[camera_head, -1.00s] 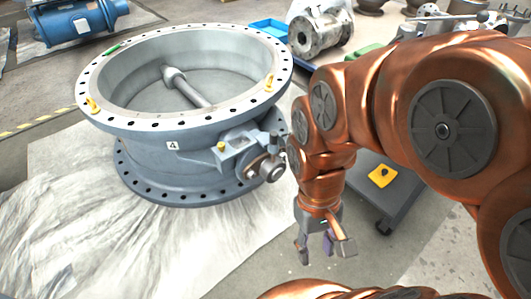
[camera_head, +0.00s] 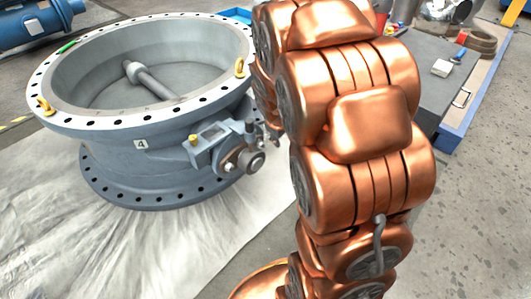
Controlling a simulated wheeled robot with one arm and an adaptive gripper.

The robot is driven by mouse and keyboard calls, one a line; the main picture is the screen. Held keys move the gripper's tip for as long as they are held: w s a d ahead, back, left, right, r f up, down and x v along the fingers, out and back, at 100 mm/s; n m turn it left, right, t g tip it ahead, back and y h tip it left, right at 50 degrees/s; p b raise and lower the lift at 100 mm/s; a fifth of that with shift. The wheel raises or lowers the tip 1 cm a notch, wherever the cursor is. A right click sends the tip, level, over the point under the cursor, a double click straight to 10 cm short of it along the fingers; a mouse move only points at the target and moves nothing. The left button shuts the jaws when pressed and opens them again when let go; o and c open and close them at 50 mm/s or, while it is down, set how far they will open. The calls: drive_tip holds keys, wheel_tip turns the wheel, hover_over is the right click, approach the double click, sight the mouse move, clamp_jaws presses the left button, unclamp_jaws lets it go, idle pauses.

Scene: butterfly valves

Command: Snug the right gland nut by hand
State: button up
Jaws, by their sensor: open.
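The large grey butterfly valve (camera_head: 160,160), marked 4, stands on a pale sheet at left in the head view. Its shaft housing (camera_head: 215,146) sticks out on the right side, with a round shaft end (camera_head: 251,161) and small bolts around it. The single gland nuts are too small to tell apart, so I cannot pick out the right one. My copper arm fills the middle of the view, just right of the housing. My gripper does not show; the arm hides the space behind it.
Yellow lifting eyes (camera_head: 240,68) stand on the valve's top flange. A dark grey table (camera_head: 445,85) with a small white item (camera_head: 442,68) is at the upper right. A blue machine (camera_head: 35,22) is at the far upper left. Concrete floor at right is clear.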

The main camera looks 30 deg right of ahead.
drive_tip(key=w+d+f+n+t+b, duration=0.3)
drive_tip(key=w+d+f, duration=0.5)
drive_tip(key=w+f, duration=0.1)
drive_tip(key=n+t+y+b, duration=0.4)
drive_tip(key=n+t+b, duration=0.1)
drive_tip(key=t+b, duration=0.1)
approach(262, 146)
drive_tip(key=w+d, duration=0.3)
drive_tip(key=d, duration=0.2)
drive_tip(key=s+a+f+t+y+b, duration=0.3)
drive_tip(key=f+t+y, duration=0.1)
drive_tip(key=f+t, duration=0.1)
drive_tip(key=shift+n, duration=0.4)
drive_tip(key=b+x, duration=0.2)
drive_tip(key=x, duration=0.3)
drive_tip(key=shift+w+r+b, duration=0.1)
drive_tip(key=shift+w+b, duration=0.2)
drive_tip(key=shift+w, duration=0.05)
drive_tip(key=shift+x, duration=0.85)
drive_tip(key=shift+r, duration=0.15)
drive_tip(key=shift+c, duration=0.2)
clamp_jaws()
